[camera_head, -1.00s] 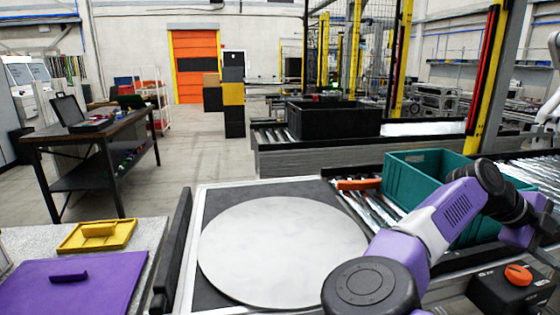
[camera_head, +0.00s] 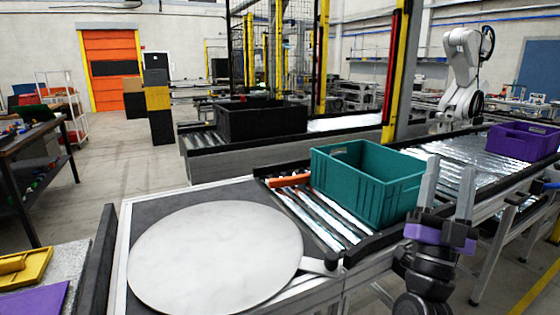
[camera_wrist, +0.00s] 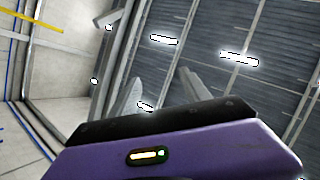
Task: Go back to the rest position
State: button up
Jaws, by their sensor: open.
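My gripper (camera_head: 447,185) is at the right of the head view, pointing up. Its two grey fingers stand well apart with nothing between them. It appears in front of the right end of a teal crate (camera_head: 350,187) in the picture. In the wrist view, my purple and black gripper body (camera_wrist: 180,150) fills the bottom, with the ceiling behind it.
A round light-grey disc (camera_head: 215,258) lies on a dark square plate in front. The teal crate stands on a roller conveyor (camera_head: 300,210), with an orange bar (camera_head: 288,180) beside it. A purple crate (camera_head: 515,143) is farther right. Yellow (camera_head: 25,268) and purple (camera_head: 35,302) plates lie at left.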

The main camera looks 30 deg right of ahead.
jog(key=s+a+f+n+t+y, duration=0.3)
jog(key=a+f+n+t+y, duration=0.5)
jog(key=a+f+n+y, duration=1.1)
jog(key=s+a+f+g+y, duration=0.2)
jog(key=s+a+f+g, duration=0.2)
jog(key=s, duration=0.7)
jog(key=s+a+f+m+g+y, duration=0.1)
jog(key=s+a+f+g+y, duration=0.2)
jog(key=s+a+f, duration=0.4)
jog(key=s+f+g, duration=0.1)
jog(key=s, duration=0.2)
jog(key=shift+s+a+m+y+p, duration=0.3)
jog(key=shift+s+a, duration=0.05)
jog(key=shift+f, duration=0.1)
